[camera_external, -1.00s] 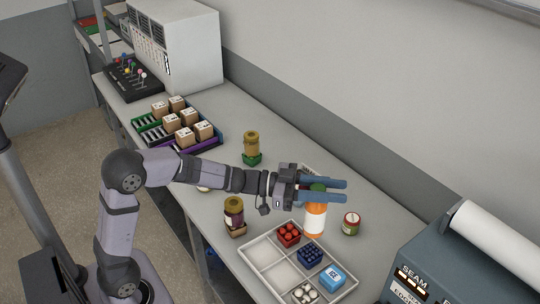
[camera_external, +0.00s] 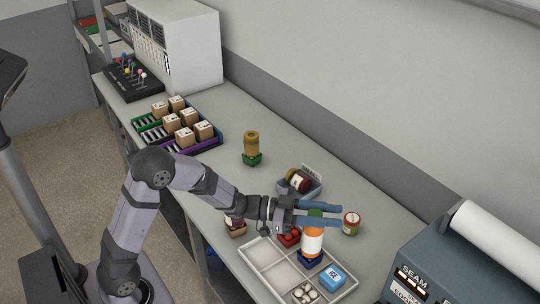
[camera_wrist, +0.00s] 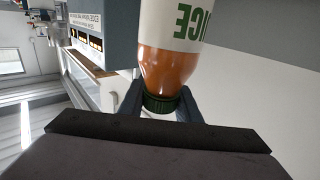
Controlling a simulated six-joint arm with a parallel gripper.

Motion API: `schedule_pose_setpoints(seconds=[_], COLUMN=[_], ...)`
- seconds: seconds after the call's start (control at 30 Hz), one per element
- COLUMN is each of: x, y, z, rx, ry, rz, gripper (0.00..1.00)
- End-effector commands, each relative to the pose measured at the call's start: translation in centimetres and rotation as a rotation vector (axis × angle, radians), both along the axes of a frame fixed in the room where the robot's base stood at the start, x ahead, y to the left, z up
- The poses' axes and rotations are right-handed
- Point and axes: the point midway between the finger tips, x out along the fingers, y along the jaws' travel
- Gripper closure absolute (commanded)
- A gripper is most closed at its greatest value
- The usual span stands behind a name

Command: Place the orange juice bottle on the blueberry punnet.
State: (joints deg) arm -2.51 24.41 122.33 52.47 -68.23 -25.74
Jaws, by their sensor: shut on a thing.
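The orange juice bottle (camera_external: 312,240) has a green cap, orange contents and a white label, and stands upright in the external view. My gripper (camera_external: 322,214) is shut on it near the cap. In the wrist view the fingers (camera_wrist: 160,105) sit either side of the neck of the bottle (camera_wrist: 168,65). The blueberry punnet (camera_external: 308,259), dark blue, is in the sectioned tray (camera_external: 262,268), directly below the bottle and partly covered by it. The bottle's base appears at the punnet's top; I cannot tell whether they touch.
The tray also holds a red punnet (camera_external: 288,238), a blue ICE box (camera_external: 332,277) and a punnet of white items (camera_external: 305,293). A red-and-green jar (camera_external: 351,223) stands behind. A grey bin with a dark jar (camera_external: 299,181) is further back. The seam machine (camera_external: 425,270) is at right.

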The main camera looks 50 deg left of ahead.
Motion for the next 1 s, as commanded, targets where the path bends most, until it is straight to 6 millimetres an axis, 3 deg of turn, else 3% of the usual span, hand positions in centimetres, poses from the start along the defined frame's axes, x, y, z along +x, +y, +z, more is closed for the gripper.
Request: schedule_pose_setpoints(seconds=[0.37,0.4,0.47,0.87,1.0], x=[0.01,-0.01,-0.01,-0.01,-0.72], y=[-0.01,-0.01,-0.01,-0.01,0.82], z=[-0.30,-0.36,-0.31,0.07,-0.10], rx=[-0.001,0.001,0.001,0.001,0.001], ry=[-0.004,-0.001,-0.001,-0.001,-0.001], rz=[0.000,0.000,0.000,0.000,0.001], gripper=[1.00,0.65,0.51,0.51,0.51])
